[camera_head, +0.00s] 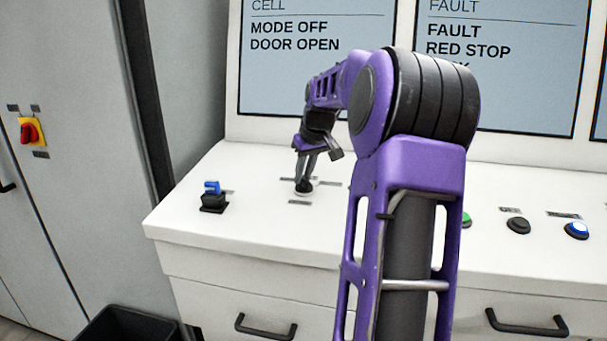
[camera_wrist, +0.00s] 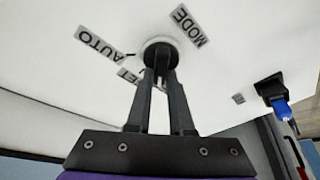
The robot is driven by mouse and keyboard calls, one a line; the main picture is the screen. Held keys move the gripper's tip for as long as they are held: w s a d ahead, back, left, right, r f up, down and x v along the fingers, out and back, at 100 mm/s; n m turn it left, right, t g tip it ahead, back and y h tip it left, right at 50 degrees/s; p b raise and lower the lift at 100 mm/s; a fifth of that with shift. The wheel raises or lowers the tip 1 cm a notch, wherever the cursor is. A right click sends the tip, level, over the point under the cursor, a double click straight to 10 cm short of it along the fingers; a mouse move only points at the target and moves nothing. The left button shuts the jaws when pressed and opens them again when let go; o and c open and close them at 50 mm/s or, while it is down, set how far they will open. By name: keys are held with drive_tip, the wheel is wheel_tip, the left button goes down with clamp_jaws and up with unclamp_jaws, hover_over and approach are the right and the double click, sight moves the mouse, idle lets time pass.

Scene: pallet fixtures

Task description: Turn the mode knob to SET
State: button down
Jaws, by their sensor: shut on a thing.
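The mode knob (camera_head: 304,189) is a small dark round knob on the white console top, left of my arm. In the wrist view the knob (camera_wrist: 161,44) sits on a pale round base beside a MODE label (camera_wrist: 184,26). An AUTO label (camera_wrist: 100,42) lies to its left. A label ending in "ET" (camera_wrist: 128,76) is partly covered by a finger. My gripper (camera_head: 305,178) points down and is shut on the knob; its fingers (camera_wrist: 160,66) hide part of it. I cannot tell which way the pointer faces. The left screen (camera_head: 316,62) reads MODE OFF, DOOR OPEN.
A blue-topped switch on a black base (camera_head: 213,200) stands left of the knob. Green (camera_head: 466,219), black (camera_head: 518,226) and blue (camera_head: 577,230) buttons are to the right. A red knob on yellow (camera_head: 31,132) is on the left cabinet. A black bin (camera_head: 125,325) stands below.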

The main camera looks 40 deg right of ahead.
drive_tip(key=m+h, duration=0.1)
drive_tip(key=m, duration=0.2)
drive_tip(key=shift+m, duration=0.3)
drive_tip(key=shift+d+m+g+h+p, duration=0.1)
drive_tip(key=shift+m+g+h+p, duration=0.3)
drive_tip(key=shift+m, duration=0.7)
drive_tip(key=shift+m+g+h+p, duration=0.15)
drive_tip(key=shift+m+g+h, duration=0.25)
drive_tip(key=shift+m, duration=0.7)
drive_tip(key=c, duration=0.8)
unclamp_jaws()
drive_tip(key=p+v, duration=0.1)
drive_tip(key=v, duration=1.6)
drive_tip(key=shift+s+a, duration=0.15)
drive_tip(key=shift+a, duration=0.1)
drive_tip(key=shift+r, duration=0.15)
